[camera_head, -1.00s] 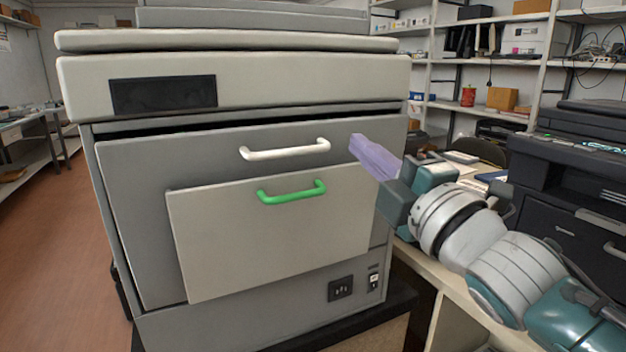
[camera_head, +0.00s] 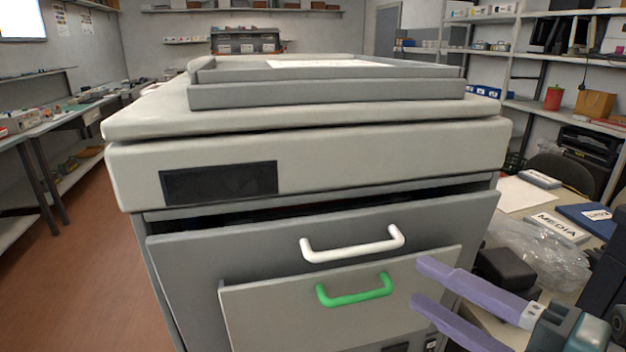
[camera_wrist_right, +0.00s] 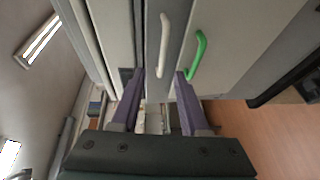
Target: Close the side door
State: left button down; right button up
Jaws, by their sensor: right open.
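A large grey and beige printer fills the middle of the head view. Its grey front door (camera_head: 230,245) has a white handle (camera_head: 352,246) and leans out at the top, leaving a dark gap. A lighter panel (camera_head: 270,315) with a green handle (camera_head: 355,290) stands in front of it, its top edge out from the door. I cannot tell which is the side door. My right gripper (camera_head: 418,281) is open, its purple fingers by the panel's right edge. In the right wrist view the white handle (camera_wrist_right: 164,45) and green handle (camera_wrist_right: 196,55) lie just beyond the fingertips. My left gripper is out of view.
A table at the right holds a MEDIA box (camera_head: 558,228), clear plastic wrap (camera_head: 545,255) and a blue folder (camera_head: 592,218), close to my right arm. Shelves stand behind at the right. The floor (camera_head: 95,270) at the left is clear.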

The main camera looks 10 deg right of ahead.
aim_at(360, 253)
jog(key=x, duration=0.9)
jog(key=shift+w+a+f, duration=0.2)
jog(key=shift+a+f, duration=0.1)
grip_shut()
dwell(1.1)
